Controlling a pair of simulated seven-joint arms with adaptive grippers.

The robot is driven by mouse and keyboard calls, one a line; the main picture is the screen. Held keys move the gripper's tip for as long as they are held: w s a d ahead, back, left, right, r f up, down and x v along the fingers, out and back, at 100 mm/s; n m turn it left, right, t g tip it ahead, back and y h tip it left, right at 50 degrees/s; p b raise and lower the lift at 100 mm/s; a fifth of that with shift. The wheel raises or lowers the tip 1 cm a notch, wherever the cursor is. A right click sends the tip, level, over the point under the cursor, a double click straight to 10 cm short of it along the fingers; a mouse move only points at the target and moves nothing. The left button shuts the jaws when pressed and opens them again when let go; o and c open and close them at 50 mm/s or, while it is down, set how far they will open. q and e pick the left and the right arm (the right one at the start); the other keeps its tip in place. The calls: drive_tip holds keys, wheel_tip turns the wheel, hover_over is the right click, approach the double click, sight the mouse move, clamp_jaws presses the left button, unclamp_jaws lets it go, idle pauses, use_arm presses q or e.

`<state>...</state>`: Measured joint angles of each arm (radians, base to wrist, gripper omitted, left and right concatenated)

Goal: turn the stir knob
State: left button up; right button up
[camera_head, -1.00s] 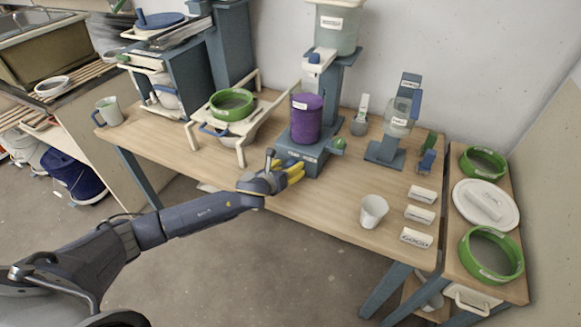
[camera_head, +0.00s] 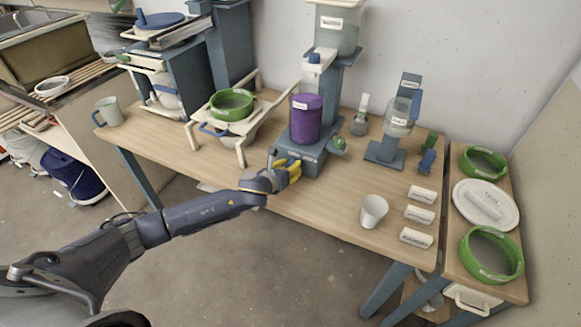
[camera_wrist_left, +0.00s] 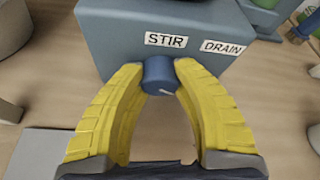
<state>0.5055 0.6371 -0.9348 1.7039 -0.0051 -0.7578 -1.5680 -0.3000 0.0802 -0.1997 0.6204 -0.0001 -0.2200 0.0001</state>
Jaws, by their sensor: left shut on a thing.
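The stir knob (camera_wrist_left: 160,74) is a small blue cylinder with a pale mark, on the front of a blue-grey base (camera_wrist_left: 120,35) beside a STIR label (camera_wrist_left: 166,40). My left gripper (camera_wrist_left: 158,76) has its two yellow fingertips closed on the knob, one on each side. In the head view my left gripper (camera_head: 292,169) is at the front of the base (camera_head: 309,157), which carries a purple bucket (camera_head: 306,120); the knob is hidden there by the fingers. My right gripper is not in view.
A green knob (camera_head: 338,143) is on the base's right side, and a DRAIN label (camera_wrist_left: 223,48) is right of STIR. A sieve stand with a green ring (camera_head: 232,104) is to the left. A white cup (camera_head: 373,211) and white labelled blocks lie to the right.

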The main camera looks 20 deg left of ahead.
use_arm(q)
clamp_jaws()
drive_tip(key=shift+f+n+h, duration=0.15)
drive_tip(key=shift+n+h, duration=0.65)
drive_tip(key=shift+n, duration=0.1)
drive_tip(key=n+h, duration=0.2)
drive_tip(key=n, duration=0.1)
drive_tip(key=n+h, duration=0.1)
drive_tip(key=n, duration=0.1)
drive_tip(key=n+t+h, duration=0.1)
drive_tip(key=n, duration=0.2)
drive_tip(key=shift+t, duration=0.3)
drive_tip(key=shift+s+n, duration=0.1)
drive_tip(key=shift+n, duration=0.2)
drive_tip(key=shift+d, duration=0.1)
